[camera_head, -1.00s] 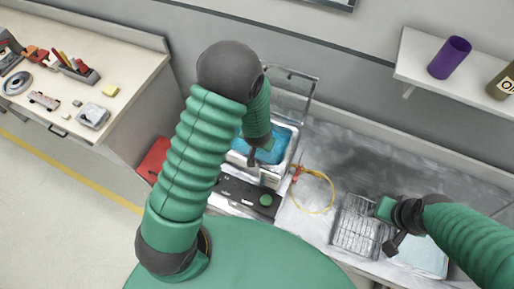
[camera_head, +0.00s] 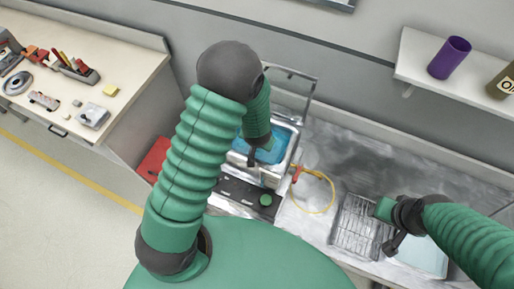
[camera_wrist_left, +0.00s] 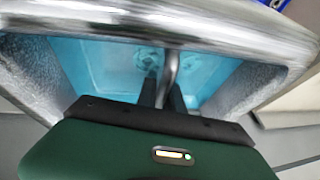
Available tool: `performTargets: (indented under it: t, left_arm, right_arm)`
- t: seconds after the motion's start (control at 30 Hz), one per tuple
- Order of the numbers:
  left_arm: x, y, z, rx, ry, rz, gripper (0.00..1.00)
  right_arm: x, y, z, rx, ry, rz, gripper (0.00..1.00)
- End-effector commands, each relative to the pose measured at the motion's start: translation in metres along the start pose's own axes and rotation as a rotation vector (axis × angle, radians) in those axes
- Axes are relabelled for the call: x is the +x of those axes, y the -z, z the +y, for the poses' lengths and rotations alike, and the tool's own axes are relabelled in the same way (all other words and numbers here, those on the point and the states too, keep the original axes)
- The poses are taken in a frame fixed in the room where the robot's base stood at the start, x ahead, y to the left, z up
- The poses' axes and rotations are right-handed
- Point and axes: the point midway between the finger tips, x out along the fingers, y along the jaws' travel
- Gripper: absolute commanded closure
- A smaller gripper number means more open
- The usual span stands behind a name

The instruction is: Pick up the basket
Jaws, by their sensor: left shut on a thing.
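My left gripper (camera_head: 252,160) reaches into a metal tank (camera_head: 292,150) with blue liquid (camera_head: 275,150). In the left wrist view its dark fingers (camera_wrist_left: 163,95) are shut on a thin bent metal handle (camera_wrist_left: 171,68). Whatever hangs below the handle is hidden by the gripper and the liquid; pale round shapes show in the liquid there. A wire basket or rack (camera_head: 356,228) lies on the bench to the right. My right gripper (camera_head: 390,243) is at that rack's right edge; its finger opening is not clear.
A raised metal frame (camera_head: 300,88) stands behind the tank. A black panel with a green knob (camera_head: 265,200) is in front. A yellow loop (camera_head: 330,195) lies on the bench. A shelf holds a purple cup (camera_head: 449,57). A side table (camera_head: 130,62) stands left.

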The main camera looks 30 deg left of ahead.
Motion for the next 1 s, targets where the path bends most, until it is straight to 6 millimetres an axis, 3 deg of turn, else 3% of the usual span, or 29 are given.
performTargets:
  t: [0.3, 0.47, 0.67, 1.0]
  left_arm:
    - [-0.001, -0.001, 0.000, 0.001, -0.001, -0.004, 1.00]
    - [-0.015, 0.005, -0.003, 0.002, 0.000, 0.000, 1.00]
    - [-0.056, 0.023, -0.010, 0.002, -0.001, 0.005, 1.00]
    - [-0.135, 0.056, -0.028, 0.004, -0.002, 0.003, 1.00]
  right_arm:
    - [0.000, 0.000, 0.000, 0.000, 0.000, 0.000, 0.64]
    - [-0.004, 0.001, 0.000, 0.000, 0.000, 0.000, 0.64]
    - [-0.019, 0.004, 0.000, 0.000, 0.000, 0.000, 0.64]
    - [-0.066, 0.015, 0.000, 0.000, 0.000, 0.000, 0.64]
